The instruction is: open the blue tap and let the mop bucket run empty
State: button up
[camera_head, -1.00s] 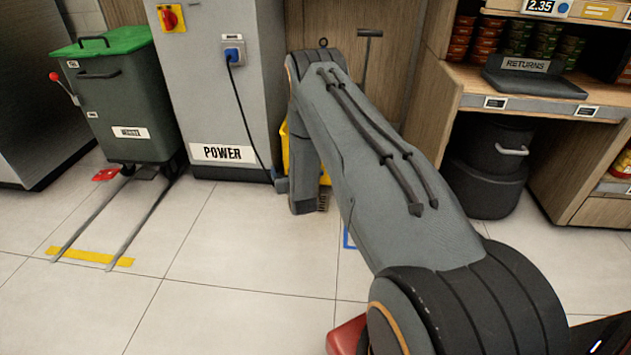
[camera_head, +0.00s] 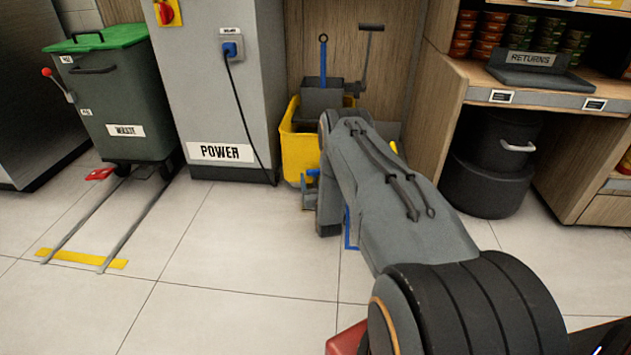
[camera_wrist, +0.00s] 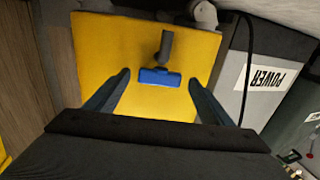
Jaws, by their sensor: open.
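The yellow mop bucket (camera_head: 299,150) stands against the wood panel, right of the power cabinet, partly hidden behind my arm. The blue tap (camera_head: 312,173) shows low on its near left side, next to my arm's end. In the wrist view the tap's blue handle (camera_wrist: 160,77) is a crossbar on a dark stem, in front of the yellow bucket wall (camera_wrist: 100,50). My gripper (camera_wrist: 156,80) is open, with one finger on each side of the handle and a gap to each. I cannot tell how far its tips are from the tap in depth. No water flow is visible.
The grey power cabinet (camera_head: 225,110) with a hanging black cable stands close left of the bucket. A green-lidded waste bin (camera_head: 120,100) is farther left. Black pots (camera_head: 495,165) sit under the counter at right. Tiled floor in front is clear.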

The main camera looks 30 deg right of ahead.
jog(key=shift+w+d, duration=0.15)
jog(key=shift+w, duration=0.3)
jog(key=c, duration=1)
jog(key=shift+d+r+n+y, duration=0.1)
jog(key=shift+d+n+y, duration=0.1)
jog(key=shift+n+y, duration=0.15)
jog(key=shift+c, duration=0.2)
jog(key=shift+n+t+y, duration=0.3)
jog(key=shift+n+y, duration=0.15)
jog(key=shift+y, duration=0.4)
jog(key=o, duration=1)
jog(key=shift+o, duration=0.2)
